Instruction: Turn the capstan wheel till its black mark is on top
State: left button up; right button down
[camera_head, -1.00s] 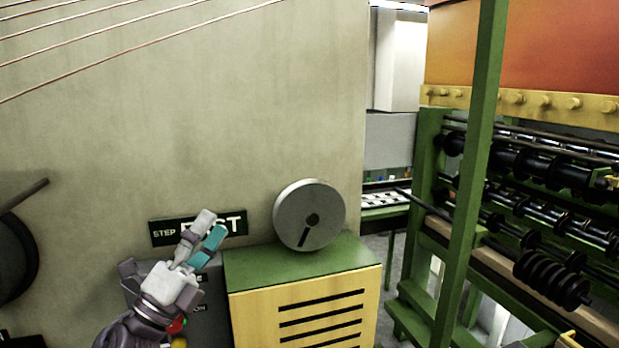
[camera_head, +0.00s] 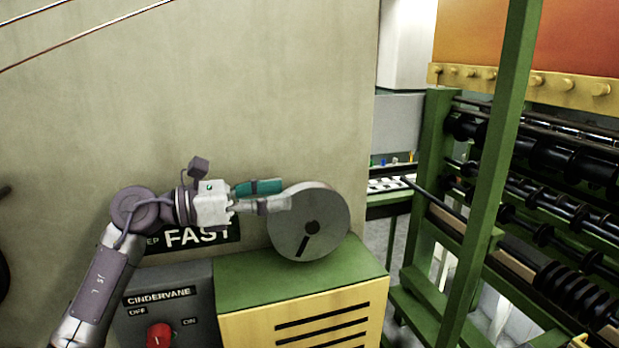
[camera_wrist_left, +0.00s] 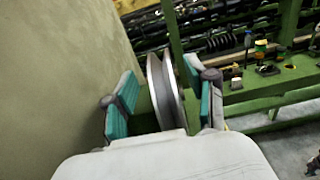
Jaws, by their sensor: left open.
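The capstan wheel (camera_head: 325,215) is a grey disc standing upright on the green top of a yellow cabinet. Its black mark (camera_head: 304,245) points down and slightly left from the dark hub. My left gripper (camera_head: 283,195) is open at the wheel's upper left rim. One finger overlaps the front of the rim, and the teal-padded finger seems to pass behind it. In the left wrist view the wheel (camera_wrist_left: 165,88) shows edge-on between the two spread fingers, with gaps on both sides. My right gripper is not in view.
The yellow cabinet (camera_head: 300,318) stands beside a grey control box (camera_head: 185,330) with a red knob (camera_head: 159,335). A FAST sign (camera_head: 200,236) is on the wall behind my left arm. A green post (camera_head: 490,170) and machine rollers stand at right.

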aim_at(292, 190)
pick_arm(q)
jog(key=p+x, duration=0.2)
jog(key=x, duration=0.3)
jog(key=shift+w+d+r, duration=0.1)
jog(key=shift+w+d, duration=0.05)
jog(key=shift+d, duration=0.15)
jog(key=shift+w+d, duration=0.15)
jog(key=shift+d, duration=0.25)
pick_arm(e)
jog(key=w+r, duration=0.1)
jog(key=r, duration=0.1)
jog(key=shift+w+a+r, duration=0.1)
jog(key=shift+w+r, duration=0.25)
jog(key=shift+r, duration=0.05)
pick_arm(q)
grip_shut()
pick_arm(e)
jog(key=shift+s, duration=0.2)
